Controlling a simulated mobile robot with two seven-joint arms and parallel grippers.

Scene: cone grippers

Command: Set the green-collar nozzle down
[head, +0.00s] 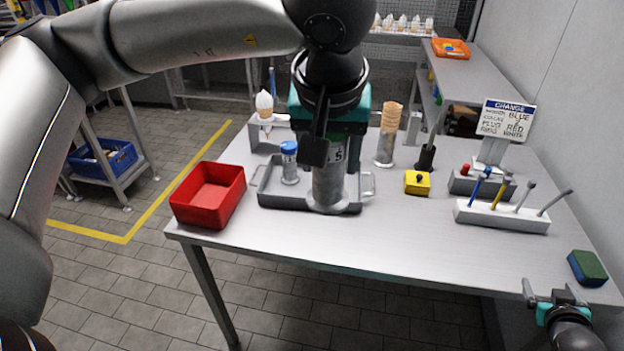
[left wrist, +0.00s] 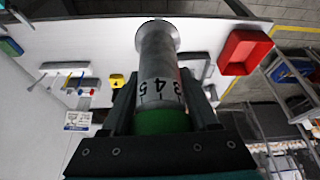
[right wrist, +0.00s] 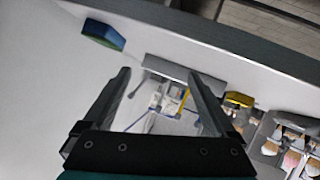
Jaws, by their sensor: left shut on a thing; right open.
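The green-collar nozzle (head: 328,188) is a grey metal tube with a flared end and dark scale numbers. My left gripper (head: 330,148) is shut on it. In the left wrist view the nozzle (left wrist: 157,50) points away between the fingers, with its green collar (left wrist: 160,122) near the palm. In the head view the collar is hidden by the gripper. The nozzle is upright, flared end down, over the right part of a grey tray (head: 268,194); I cannot tell whether it touches the tray floor. My right gripper (head: 550,294) is open and empty by the table's front right corner.
A blue-capped bottle (head: 289,168) stands in the tray, left of the nozzle. A red bin (head: 208,194) is left of the tray. Stacked cones (head: 388,135), a yellow block (head: 417,183) and a white tool rack (head: 502,219) are to the right. The front middle of the table is clear.

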